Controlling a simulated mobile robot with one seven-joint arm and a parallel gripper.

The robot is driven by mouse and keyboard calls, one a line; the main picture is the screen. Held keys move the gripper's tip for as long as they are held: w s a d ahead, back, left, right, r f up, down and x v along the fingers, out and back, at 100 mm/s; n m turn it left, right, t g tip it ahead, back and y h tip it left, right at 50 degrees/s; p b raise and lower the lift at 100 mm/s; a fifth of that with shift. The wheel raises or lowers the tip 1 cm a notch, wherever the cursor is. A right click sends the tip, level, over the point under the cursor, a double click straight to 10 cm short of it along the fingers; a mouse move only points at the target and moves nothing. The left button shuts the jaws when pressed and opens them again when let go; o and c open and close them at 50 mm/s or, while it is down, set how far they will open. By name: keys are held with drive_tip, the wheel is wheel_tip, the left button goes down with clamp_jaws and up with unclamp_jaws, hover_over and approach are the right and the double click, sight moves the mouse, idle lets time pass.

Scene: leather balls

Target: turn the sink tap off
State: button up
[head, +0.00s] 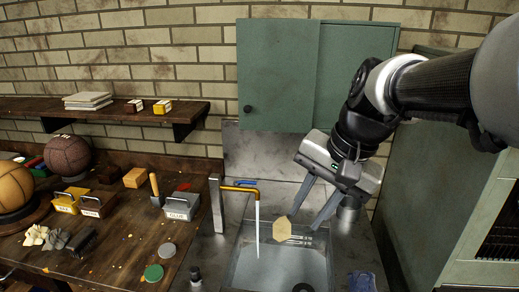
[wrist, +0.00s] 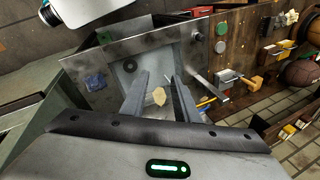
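The sink tap (head: 217,205) is a grey metal post at the left of the sink, with a brass-coloured spout (head: 238,189) reaching right. A small blue part (head: 246,182), perhaps its handle, lies along the top of the spout. A white stream of water (head: 257,225) falls from the spout into the sink basin (head: 262,268). My gripper (head: 306,221) is open and empty, pointing down over the sink, to the right of the tap and apart from it. In the wrist view, my gripper's fingers (wrist: 160,76) are spread, and the spout (wrist: 206,101) shows right of them.
A pale yellow piece (head: 282,228) shows at the basin, left of my fingers. A green wall cabinet (head: 280,70) hangs above the sink. The wooden bench (head: 120,225) at left holds balls, labelled boxes and tools. A dark blue cloth-like item (head: 362,282) lies right of the basin.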

drive_tip(key=w+a+f+m+g+y+b, duration=0.25)
drive_tip(key=w+f+m+y, duration=0.2)
drive_tip(key=w, duration=0.65)
drive_tip(key=m+t+y+b, duration=0.3)
drive_tip(key=m+y, duration=0.7)
drive_tip(key=m, duration=0.2)
approach(250, 182)
drive_tip(key=shift+g, duration=0.25)
drive_tip(key=a, duration=0.3)
drive_tip(key=w+a, duration=0.1)
drive_tip(key=a, duration=0.2)
drive_tip(key=w+a, duration=0.1)
drive_tip(key=a, duration=0.2)
drive_tip(key=shift+a+f, duration=0.3)
drive_tip(key=shift+a, duration=0.05)
clamp_jaws()
